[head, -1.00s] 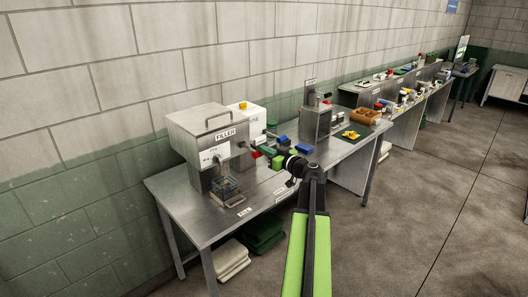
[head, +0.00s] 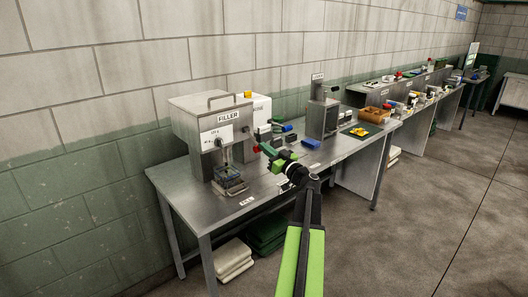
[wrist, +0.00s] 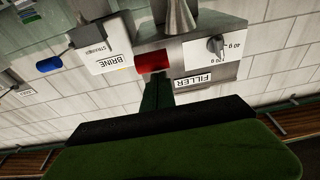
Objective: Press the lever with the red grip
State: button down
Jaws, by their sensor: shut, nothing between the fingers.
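The red grip (head: 257,149) shows at the right side of the grey FILLER machine (head: 205,108), partly behind my arm's end. In the wrist view, which is upside down, the red grip (wrist: 152,62) is a short red cylinder beside the FILLER label. The lever's arm behind the grip is mostly hidden. My gripper (head: 266,148) is shut and empty, with its tip close to the grip. In the wrist view my dark green fingers (wrist: 157,92) point at the red grip and overlap its edge; I cannot tell whether they touch it.
A white BRINE box (wrist: 105,48) stands beside the filler. A small tray (head: 229,187) sits under the filler's nozzle. A blue block (head: 311,143) and a grey upright machine (head: 323,112) stand to the right on the steel table (head: 195,190). Folded towels (head: 233,258) lie below.

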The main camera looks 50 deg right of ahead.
jog(key=shift+d+f+b, duration=0.2)
jog(key=shift+f+b, duration=0.5)
jog(key=shift+f, duration=0.35)
notch_tip(320, 180, up, 4)
jog(key=s+a+p, duration=0.1)
jog(key=s+p, duration=0.2)
jog(key=p, duration=0.1)
jog(key=s+a+f+b, duration=0.1)
jog(key=s+f+b, duration=0.5)
jog(key=s, duration=0.2)
jog(key=shift+s+a, duration=0.15)
jog(key=shift+a, duration=0.15)
